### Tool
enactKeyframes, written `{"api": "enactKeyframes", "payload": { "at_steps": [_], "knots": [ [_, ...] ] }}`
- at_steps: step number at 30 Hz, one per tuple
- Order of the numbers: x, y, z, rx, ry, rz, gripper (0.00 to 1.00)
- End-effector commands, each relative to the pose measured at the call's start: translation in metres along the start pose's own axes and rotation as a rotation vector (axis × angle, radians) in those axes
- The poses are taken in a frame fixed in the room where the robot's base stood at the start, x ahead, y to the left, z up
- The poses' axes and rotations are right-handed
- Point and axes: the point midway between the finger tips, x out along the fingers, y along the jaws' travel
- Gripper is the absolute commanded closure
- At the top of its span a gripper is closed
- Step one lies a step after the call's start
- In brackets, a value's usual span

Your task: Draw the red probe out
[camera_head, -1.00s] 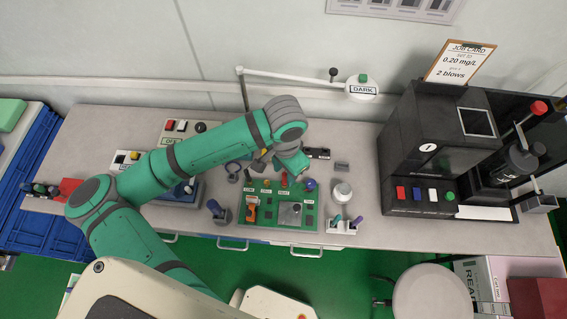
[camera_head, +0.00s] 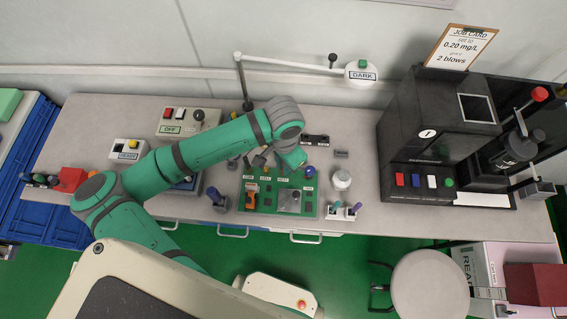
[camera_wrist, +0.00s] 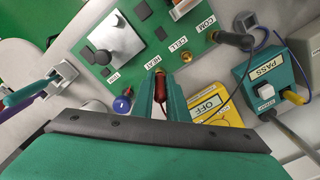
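The red probe (camera_wrist: 160,90) stands between the two fingers of my gripper (camera_wrist: 161,98) in the wrist view. The fingers lie close along both sides of it and appear shut on it. Its far end points at the green board (camera_wrist: 205,35), near the HEAT label. A brass socket (camera_wrist: 186,57) shows by the CELL label. In the head view my gripper (camera_head: 292,160) is over the back edge of the green board (camera_head: 268,204) and hides the red probe.
A black probe (camera_wrist: 235,40) with a cable is by the COM label. A yellow meter reading OFF (camera_wrist: 222,110), a blue round knob (camera_wrist: 122,104) and a PASS box (camera_wrist: 262,78) are close to my gripper. A black machine (camera_head: 430,150) stands at the right.

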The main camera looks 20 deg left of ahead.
Motion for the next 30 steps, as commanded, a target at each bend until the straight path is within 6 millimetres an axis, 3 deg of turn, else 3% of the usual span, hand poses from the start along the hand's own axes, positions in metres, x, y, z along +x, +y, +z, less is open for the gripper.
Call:
{"api": "enactKeyframes", "payload": {
  "at_steps": [1,2,3,30],
  "knots": [
    [0.000,0.000,0.000,0.000,0.000,0.000,1.00],
    [0.000,0.000,0.000,0.000,0.000,0.000,0.94],
    [0.000,0.000,0.000,0.000,0.000,0.000,1.00],
    [-0.024,0.000,0.000,0.001,0.001,0.001,1.00]
  ]
}}
